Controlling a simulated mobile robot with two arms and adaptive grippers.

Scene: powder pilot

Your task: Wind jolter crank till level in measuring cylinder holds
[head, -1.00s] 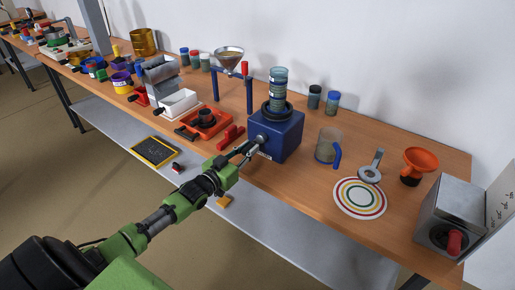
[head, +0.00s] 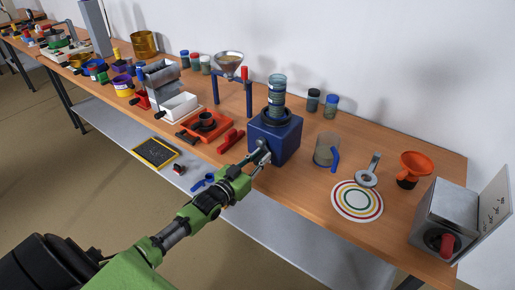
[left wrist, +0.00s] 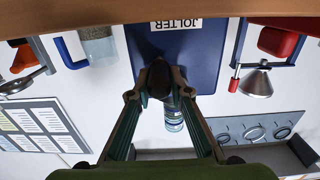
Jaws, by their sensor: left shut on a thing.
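The blue jolter (head: 284,138) stands on the bench. The measuring cylinder (head: 276,90), with banded contents, stands upright on top of it; the exact level is too small to read. My left gripper (head: 262,154) is at the jolter's front face, shut on the dark crank knob (left wrist: 158,76). In the left wrist view the gripper (left wrist: 158,90) has the knob between its fingertips, in front of the jolter's blue face (left wrist: 198,62) with its JOLTER label. The cylinder (left wrist: 173,118) shows beyond the fingers. The crank's arm is mostly hidden. My right gripper is not in view.
A blue-handled jug (head: 325,153) and a ringed disc (head: 357,201) lie right of the jolter. A red tool (head: 230,140), a red tray (head: 207,129) and a funnel stand (head: 249,98) are to its left. Two lidded jars (head: 330,106) stand behind.

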